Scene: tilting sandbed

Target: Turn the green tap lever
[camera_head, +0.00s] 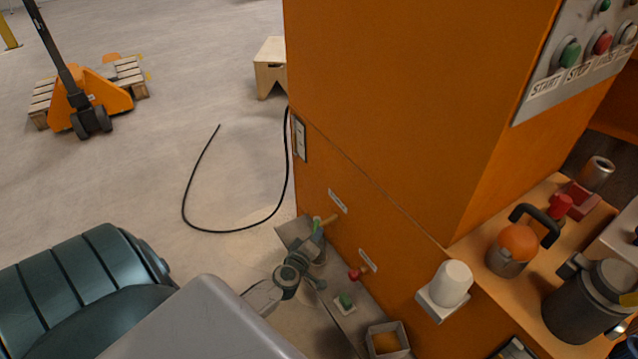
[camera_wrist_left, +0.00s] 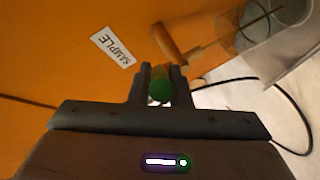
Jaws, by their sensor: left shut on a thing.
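The green tap lever (camera_wrist_left: 160,88) shows its round green end between my left gripper's fingers in the left wrist view. My left gripper (camera_wrist_left: 160,86) is shut on it, with a dark finger on either side. In the head view the green lever (camera_head: 317,224) is a small upright bit by the orange cabinet's side, below a white label, and my left gripper (camera_head: 318,242) is at it, small and partly hidden by its own wrist. The tap body behind the lever is mostly hidden. My right gripper is not in view.
A wooden handle (camera_wrist_left: 176,46) lies close beyond the fingers, beside a grey metal tray (camera_wrist_left: 302,68). A SAMPLE label (camera_wrist_left: 113,46) is on the orange panel (camera_wrist_left: 60,50). A red knob (camera_head: 355,274) and a white cup (camera_head: 452,283) are nearby. A black cable (camera_head: 232,231) lies on open floor.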

